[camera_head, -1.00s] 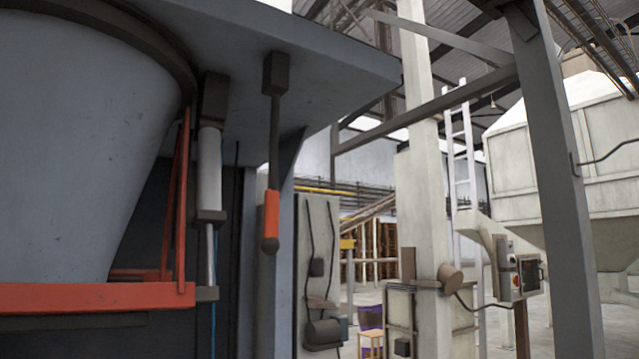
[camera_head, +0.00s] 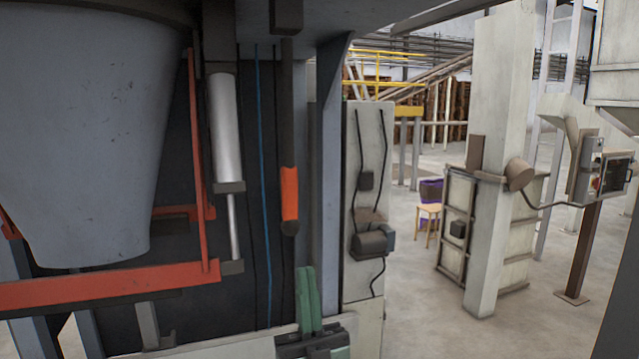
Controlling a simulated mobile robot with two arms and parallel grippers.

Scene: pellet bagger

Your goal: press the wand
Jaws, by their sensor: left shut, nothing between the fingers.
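The wand (camera_head: 289,195) hangs down from under the machine's top in the head view. It is a dark rod with an orange sleeve and a dark rounded tip. My left gripper (camera_head: 305,270) shows at the bottom, its green fingers pointing up and shut with nothing between them. Its fingertips are below the wand's tip and slightly to the right in the picture, with a visible gap between them. Whether they are at the same depth I cannot tell. My right gripper is not in view.
A grey hopper (camera_head: 85,130) with a red frame (camera_head: 110,287) fills the left. A pale cylinder (camera_head: 225,130) stands left of the wand. A grey panel (camera_head: 367,150) with cables is to the right.

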